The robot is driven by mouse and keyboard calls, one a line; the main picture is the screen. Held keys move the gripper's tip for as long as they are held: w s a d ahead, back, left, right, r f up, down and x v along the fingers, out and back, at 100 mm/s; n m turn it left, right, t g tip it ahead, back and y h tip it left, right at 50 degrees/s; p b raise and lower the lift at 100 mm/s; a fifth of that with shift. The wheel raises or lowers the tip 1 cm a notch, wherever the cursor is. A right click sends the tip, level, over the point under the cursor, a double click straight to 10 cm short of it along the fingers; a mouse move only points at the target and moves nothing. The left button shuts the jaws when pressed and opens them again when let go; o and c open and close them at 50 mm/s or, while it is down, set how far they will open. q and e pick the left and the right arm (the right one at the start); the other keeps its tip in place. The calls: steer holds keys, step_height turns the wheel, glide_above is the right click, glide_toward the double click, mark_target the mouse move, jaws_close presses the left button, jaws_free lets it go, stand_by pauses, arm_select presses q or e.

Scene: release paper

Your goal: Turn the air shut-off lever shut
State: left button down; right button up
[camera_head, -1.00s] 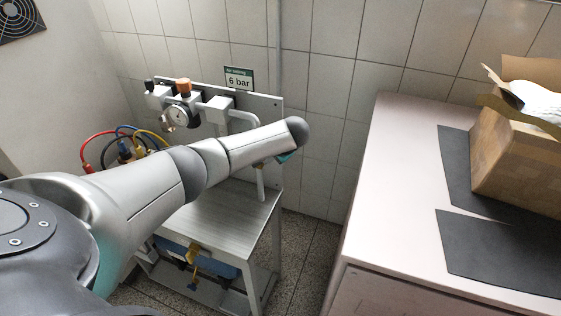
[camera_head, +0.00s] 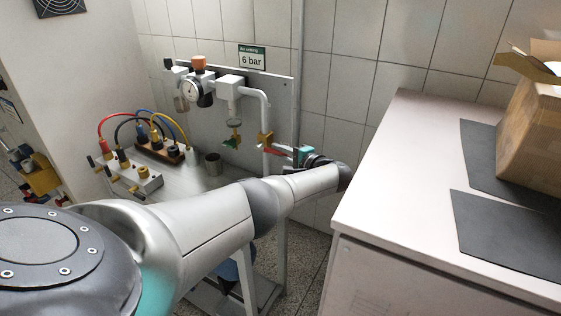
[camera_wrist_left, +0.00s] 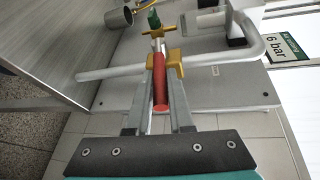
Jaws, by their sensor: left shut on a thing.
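The red air shut-off lever (camera_head: 279,151) sits on a brass valve (camera_head: 265,139) in the white pipe (camera_head: 264,108) at the wall panel. In the wrist view the lever (camera_wrist_left: 160,84) lies between the two fingers of my left gripper (camera_wrist_left: 159,75), which is shut on it. There the lever points away from the pipe (camera_wrist_left: 112,72), across its run, towards the wrist. In the head view my left gripper (camera_head: 297,155) is at the lever's right end, its fingers small and partly hidden by the wrist. My right gripper is not in view.
A gauge (camera_head: 191,90) and a green-handled valve (camera_head: 233,140) are left of the pipe. Coloured hoses (camera_head: 150,122) and fittings fill the bench's left. A metal cup (camera_head: 213,164) stands below. A pale cabinet (camera_head: 400,180) with a cardboard box (camera_head: 533,140) limits room at right.

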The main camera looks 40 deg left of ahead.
arm_select(q)
steer(key=shift+f+m+y+b, duration=0.3)
steer(key=shift+f+y+b, duration=0.35)
steer(key=shift+b, duration=0.65)
steer(key=shift+r, duration=0.1)
steer(key=c, duration=0.8)
jaws_free()
steer(key=shift+r, duration=0.1)
step_height(320, 180, up, 9)
steer(key=p, duration=0.4)
step_height(320, 180, up, 11)
steer(key=p, duration=0.2)
steer(key=shift+p, duration=0.3)
